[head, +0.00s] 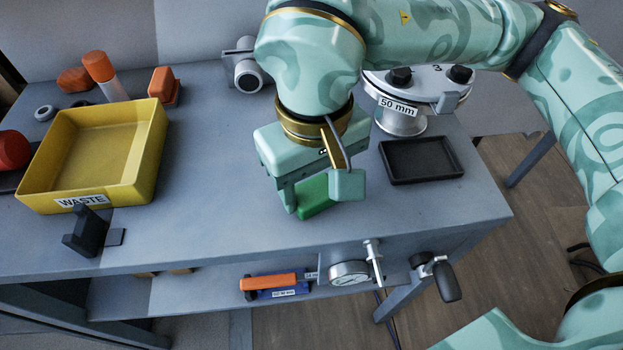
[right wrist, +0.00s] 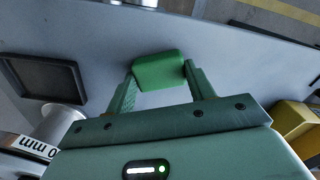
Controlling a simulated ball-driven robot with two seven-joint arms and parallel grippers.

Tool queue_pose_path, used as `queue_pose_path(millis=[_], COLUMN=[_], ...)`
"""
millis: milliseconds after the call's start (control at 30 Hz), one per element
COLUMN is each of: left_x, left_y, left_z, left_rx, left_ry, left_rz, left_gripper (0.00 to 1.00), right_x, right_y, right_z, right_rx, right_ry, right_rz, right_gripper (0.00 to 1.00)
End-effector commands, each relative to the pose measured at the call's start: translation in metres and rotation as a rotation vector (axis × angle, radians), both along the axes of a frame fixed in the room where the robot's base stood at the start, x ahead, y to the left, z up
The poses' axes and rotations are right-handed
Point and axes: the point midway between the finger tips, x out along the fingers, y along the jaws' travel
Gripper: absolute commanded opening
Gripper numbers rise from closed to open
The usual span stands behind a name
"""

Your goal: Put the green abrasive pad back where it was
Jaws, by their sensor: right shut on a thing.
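The green abrasive pad (head: 314,196) is between the fingers of my right gripper (head: 318,194), which is shut on it over the grey bench. In the right wrist view the pad (right wrist: 159,70) sits between the two fingertips of the gripper (right wrist: 160,80). I cannot tell whether the pad touches the bench top. A black shallow tray (head: 421,160) lies empty to the right of the gripper; it also shows in the right wrist view (right wrist: 45,78). My left gripper is not in view.
A yellow bin labelled WASTE (head: 93,157) stands at the left, with a black bracket (head: 88,232) before it. A flanged part labelled 50 mm (head: 400,112) stands behind the tray. A gauge (head: 349,273) and black-handled crank (head: 446,281) are at the front edge. Bench between bin and gripper is clear.

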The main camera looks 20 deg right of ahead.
Motion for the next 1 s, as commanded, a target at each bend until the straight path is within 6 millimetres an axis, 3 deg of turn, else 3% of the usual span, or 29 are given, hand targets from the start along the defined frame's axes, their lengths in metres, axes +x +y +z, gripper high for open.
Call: queue_pose_path(millis=[267, 300, 333, 367, 600, 733, 1000], left_x=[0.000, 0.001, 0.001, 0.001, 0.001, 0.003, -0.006], left_y=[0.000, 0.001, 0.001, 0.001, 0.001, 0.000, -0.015], left_z=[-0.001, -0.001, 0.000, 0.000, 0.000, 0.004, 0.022], left_rx=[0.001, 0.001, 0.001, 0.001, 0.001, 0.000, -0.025], left_ry=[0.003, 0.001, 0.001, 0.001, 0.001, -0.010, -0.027], left_rz=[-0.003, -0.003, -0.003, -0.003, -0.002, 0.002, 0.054], left_gripper=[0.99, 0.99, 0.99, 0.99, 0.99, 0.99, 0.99], right_x=[0.000, -0.001, -0.001, -0.001, -0.001, 0.000, -0.001], right_y=[0.000, 0.000, 0.000, 0.000, 0.000, 0.000, 0.000], right_z=[-0.003, -0.002, -0.002, -0.002, -0.001, 0.010, 0.074], right_rx=[-0.001, -0.001, -0.001, -0.001, 0.000, -0.001, 0.000], right_ry=[0.001, 0.001, 0.001, 0.001, 0.000, -0.004, -0.010], right_rz=[0.001, 0.001, 0.001, 0.000, 0.000, -0.001, -0.002], right_gripper=[0.35, 0.65, 0.73, 0.75, 0.75, 0.75, 0.75])
